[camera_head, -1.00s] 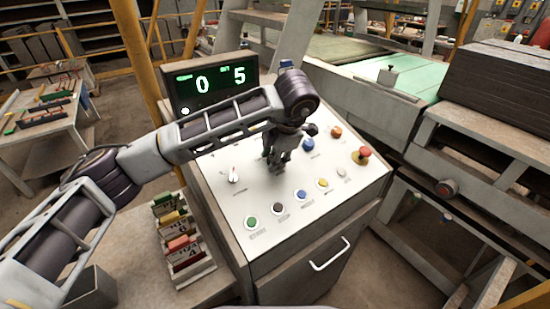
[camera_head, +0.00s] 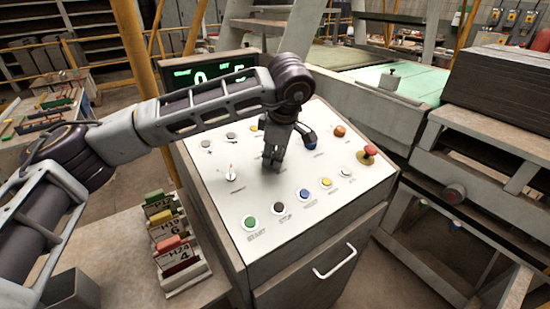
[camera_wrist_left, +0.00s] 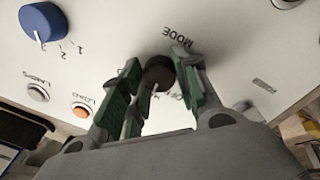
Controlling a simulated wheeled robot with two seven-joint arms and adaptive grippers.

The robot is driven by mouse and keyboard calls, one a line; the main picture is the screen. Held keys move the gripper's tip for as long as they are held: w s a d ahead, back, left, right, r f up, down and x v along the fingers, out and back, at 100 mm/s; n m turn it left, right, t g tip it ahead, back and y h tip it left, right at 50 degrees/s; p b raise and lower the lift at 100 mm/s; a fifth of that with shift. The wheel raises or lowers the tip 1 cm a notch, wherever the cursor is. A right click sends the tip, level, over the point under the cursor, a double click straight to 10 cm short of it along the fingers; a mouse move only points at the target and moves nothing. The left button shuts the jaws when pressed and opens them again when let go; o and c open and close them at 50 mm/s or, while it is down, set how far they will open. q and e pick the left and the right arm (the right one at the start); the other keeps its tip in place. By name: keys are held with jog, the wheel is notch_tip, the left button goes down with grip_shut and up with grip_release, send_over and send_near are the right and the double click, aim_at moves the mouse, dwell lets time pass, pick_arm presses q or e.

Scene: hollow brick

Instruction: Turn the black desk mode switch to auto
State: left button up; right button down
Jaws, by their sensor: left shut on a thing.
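The black mode switch (camera_wrist_left: 158,72) is a round knob on the white sloping desk panel (camera_head: 215,190). In the left wrist view it sits between the green-padded fingers of my left gripper (camera_wrist_left: 155,88), under the printed word MODE. The gripper is shut on the knob. In the head view my left gripper (camera_head: 272,158) points down at the middle of the panel and hides the knob. The marks by the knob are partly covered, so I cannot tell which position it points to. My right gripper is in neither view now.
A blue knob (camera_head: 308,142) stands close right of the gripper, and a red mushroom button (camera_head: 369,151) is farther right. A white pointer switch (camera_head: 231,174) is at left. Several coloured buttons line the front, with the green one (camera_head: 250,222) leftmost. A display (camera_head: 200,78) stands behind.

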pick_arm(q)
jog(key=shift+m+b, duration=0.35)
jog(key=shift+m, duration=2.35)
jog(key=m, duration=0.2)
jog(key=shift+m+g+h+b, duration=0.3)
jog(key=shift+m, duration=1.3)
jog(key=o, duration=1)
jog(key=shift+o, duration=0.2)
jog(key=shift+r, duration=0.15)
jog(key=v, duration=1.1)
jog(key=shift+r, duration=0.35)
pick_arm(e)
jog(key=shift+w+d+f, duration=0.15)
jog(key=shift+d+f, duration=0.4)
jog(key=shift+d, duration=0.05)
